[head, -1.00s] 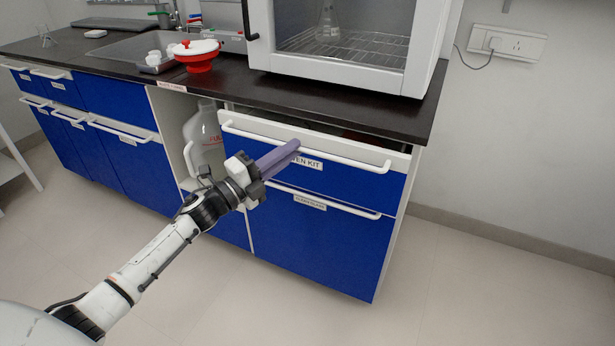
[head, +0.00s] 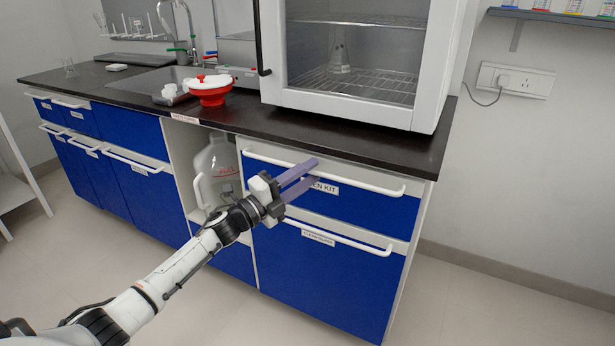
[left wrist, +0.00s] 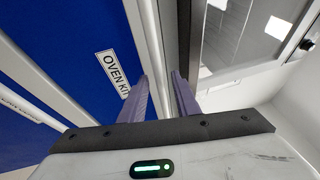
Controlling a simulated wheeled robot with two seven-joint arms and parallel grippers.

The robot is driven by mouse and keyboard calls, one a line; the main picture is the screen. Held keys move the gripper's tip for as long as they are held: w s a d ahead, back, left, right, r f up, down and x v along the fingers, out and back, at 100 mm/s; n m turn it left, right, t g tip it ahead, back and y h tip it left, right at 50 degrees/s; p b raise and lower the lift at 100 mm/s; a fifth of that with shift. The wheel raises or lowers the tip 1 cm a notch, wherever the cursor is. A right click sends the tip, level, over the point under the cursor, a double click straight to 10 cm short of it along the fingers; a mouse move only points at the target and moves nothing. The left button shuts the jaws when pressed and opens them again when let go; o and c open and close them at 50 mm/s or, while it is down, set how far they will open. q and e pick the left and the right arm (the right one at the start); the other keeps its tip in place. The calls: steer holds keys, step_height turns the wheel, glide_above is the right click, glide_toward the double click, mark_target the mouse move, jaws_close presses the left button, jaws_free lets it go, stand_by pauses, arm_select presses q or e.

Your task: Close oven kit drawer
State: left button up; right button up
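The oven kit drawer (head: 365,207) is the top blue drawer under the counter, with a white bar handle (head: 372,186) and an "OVEN KIT" label. Its front now sits under the counter edge and no drawer interior shows. My left gripper (head: 316,171) is at the drawer's handle, left of its middle. In the left wrist view its two purple fingers (left wrist: 160,80) are apart, with the white handle (left wrist: 152,50) running up close by them. I cannot tell whether they touch it. The label (left wrist: 113,73) shows beside the fingers. My right gripper is not in view.
A white oven (head: 350,108) stands on the dark counter (head: 330,143) above. A second drawer (head: 325,275) is below. A large clear bottle (head: 215,172) stands in the open bay at left. The floor in front is clear.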

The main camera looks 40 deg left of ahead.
arm_select(q)
steer(key=shift+s, duration=0.1)
steer(key=p+v, duration=0.1)
steer(key=v, duration=0.9)
steer(key=shift+s, duration=0.15)
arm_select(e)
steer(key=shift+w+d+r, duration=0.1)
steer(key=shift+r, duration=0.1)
